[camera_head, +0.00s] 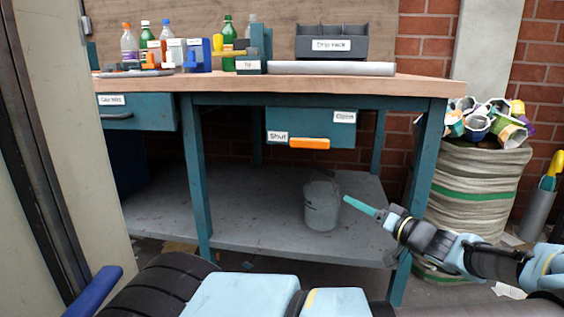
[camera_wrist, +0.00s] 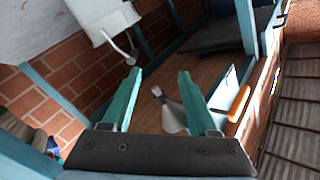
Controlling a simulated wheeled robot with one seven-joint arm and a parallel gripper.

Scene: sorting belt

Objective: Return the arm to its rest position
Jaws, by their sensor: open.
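My arm reaches in from the right side of the head view. My gripper (camera_head: 361,206) shows there as a teal finger pointing left, in front of the bench's lower shelf and right of the grey bucket (camera_head: 321,206). In the wrist view my gripper (camera_wrist: 159,74) has its two teal fingers spread apart, with nothing held between them. A pale cone-shaped thing (camera_wrist: 172,115) shows beyond the gap between the fingers; I cannot tell what it is.
The workbench (camera_head: 260,84) carries bottles, tools and a drip rack (camera_head: 332,44). A drawer with an orange handle (camera_head: 310,143) hangs under its top. A full sack (camera_head: 470,185) stands right of the bench, behind my arm. A blue-green bench leg (camera_head: 422,165) is close to my gripper.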

